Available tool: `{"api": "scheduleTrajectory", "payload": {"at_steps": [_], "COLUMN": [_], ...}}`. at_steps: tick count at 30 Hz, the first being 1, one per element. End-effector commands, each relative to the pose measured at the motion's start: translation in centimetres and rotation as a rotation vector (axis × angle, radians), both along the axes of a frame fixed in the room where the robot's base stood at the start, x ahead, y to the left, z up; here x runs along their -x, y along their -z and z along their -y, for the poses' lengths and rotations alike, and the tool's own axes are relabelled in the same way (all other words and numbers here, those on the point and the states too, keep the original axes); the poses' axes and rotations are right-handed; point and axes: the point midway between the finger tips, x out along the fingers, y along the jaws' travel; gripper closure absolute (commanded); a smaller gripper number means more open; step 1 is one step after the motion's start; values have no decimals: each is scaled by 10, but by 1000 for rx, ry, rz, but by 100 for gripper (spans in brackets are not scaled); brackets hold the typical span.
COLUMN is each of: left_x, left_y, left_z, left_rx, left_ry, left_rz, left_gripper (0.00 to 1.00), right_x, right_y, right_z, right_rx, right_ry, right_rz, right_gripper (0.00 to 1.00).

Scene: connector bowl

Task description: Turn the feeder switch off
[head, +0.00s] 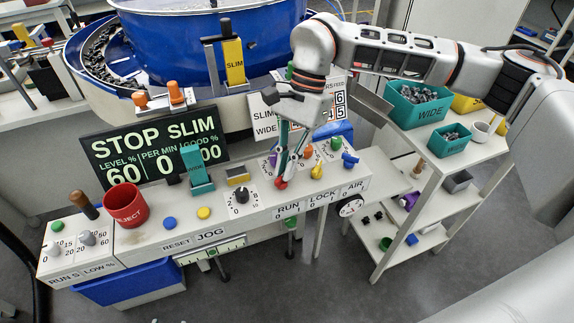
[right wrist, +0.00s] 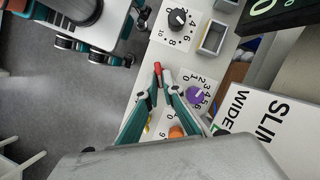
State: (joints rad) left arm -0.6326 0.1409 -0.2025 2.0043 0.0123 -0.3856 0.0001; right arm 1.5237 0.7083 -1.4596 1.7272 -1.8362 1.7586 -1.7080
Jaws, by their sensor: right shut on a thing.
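The red-tipped switch lever (head: 282,184) stands on the front panel (head: 262,204) above the label RUN. I take it for the feeder switch. My right gripper (head: 287,172) reaches down over it from behind, with its fingers closed on the lever. In the right wrist view the red tip (right wrist: 157,68) shows just at the fingertips (right wrist: 162,84). The lever's base is mostly hidden, so its exact setting is hard to tell. The display (head: 155,145) reads STOP SLIM, with 60 for level and 0 per minute. My left gripper is not in view.
A yellow lever (head: 317,168) at LOCK and a blue one (head: 350,160) at AIR stand right of the gripper. A purple knob (right wrist: 195,95), an orange knob (head: 307,151) and a black dial (head: 241,196) are close by. A red REJECT cup (head: 125,204) stands at the left.

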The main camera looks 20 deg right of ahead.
Motion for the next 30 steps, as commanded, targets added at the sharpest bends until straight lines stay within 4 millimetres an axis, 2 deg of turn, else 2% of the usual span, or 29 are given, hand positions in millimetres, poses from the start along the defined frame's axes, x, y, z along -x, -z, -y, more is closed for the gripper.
{"api": "scheduleTrajectory", "payload": {"at_steps": [12,30], "left_x": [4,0], "left_y": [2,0], "left_z": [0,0], "left_rx": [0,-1], "left_ry": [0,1], "left_rz": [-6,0], "left_gripper": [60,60], "right_x": [-4,-4], "right_y": [-2,-1], "right_z": [-2,-2], "right_rx": [0,-1], "right_ry": [-206,-242], "right_rz": [4,6], "right_gripper": [100,100]}}
